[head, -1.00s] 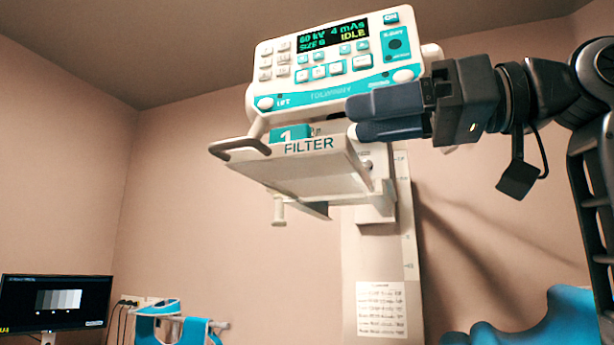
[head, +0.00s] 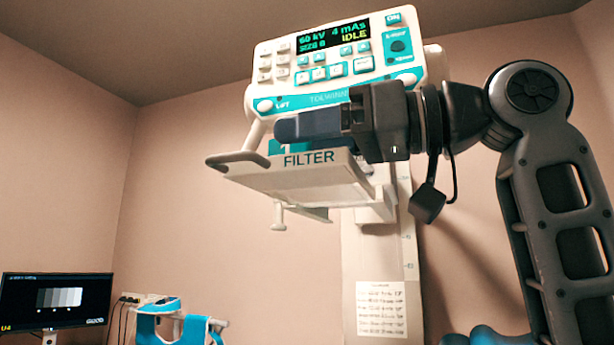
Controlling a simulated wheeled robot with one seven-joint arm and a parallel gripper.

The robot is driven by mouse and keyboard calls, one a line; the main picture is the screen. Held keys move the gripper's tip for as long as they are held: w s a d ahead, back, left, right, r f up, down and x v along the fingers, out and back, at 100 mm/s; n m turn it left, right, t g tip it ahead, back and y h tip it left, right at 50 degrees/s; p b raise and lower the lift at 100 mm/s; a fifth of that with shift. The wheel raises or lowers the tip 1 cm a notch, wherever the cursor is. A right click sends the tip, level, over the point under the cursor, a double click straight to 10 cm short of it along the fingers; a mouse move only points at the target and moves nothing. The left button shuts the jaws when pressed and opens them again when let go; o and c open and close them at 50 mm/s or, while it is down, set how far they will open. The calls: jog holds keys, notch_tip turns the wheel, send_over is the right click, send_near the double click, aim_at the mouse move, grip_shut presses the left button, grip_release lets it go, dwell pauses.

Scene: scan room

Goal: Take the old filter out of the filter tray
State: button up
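The filter tray (head: 335,186) is a pale tray under the X-ray head, labelled FILTER, pulled out toward the left with a grey handle (head: 237,160) at its front. A teal piece (head: 274,147), likely the old filter, stands up from the tray; most of it is hidden behind my gripper. My gripper (head: 280,130) reaches in from the right, its dark blue fingers level just above the tray and in front of the teal piece. Only one finger shows clearly, so its opening and any contact are hidden.
The X-ray head's control panel (head: 330,62) is close above my gripper, its screen reading IDLE. The column (head: 385,255) stands behind, with a paper notice. A monitor (head: 55,300) and a teal-and-white item (head: 180,325) are low at left. Space left of the tray is clear.

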grip_shut()
jog(key=shift+r, duration=0.1)
dwell(0.3)
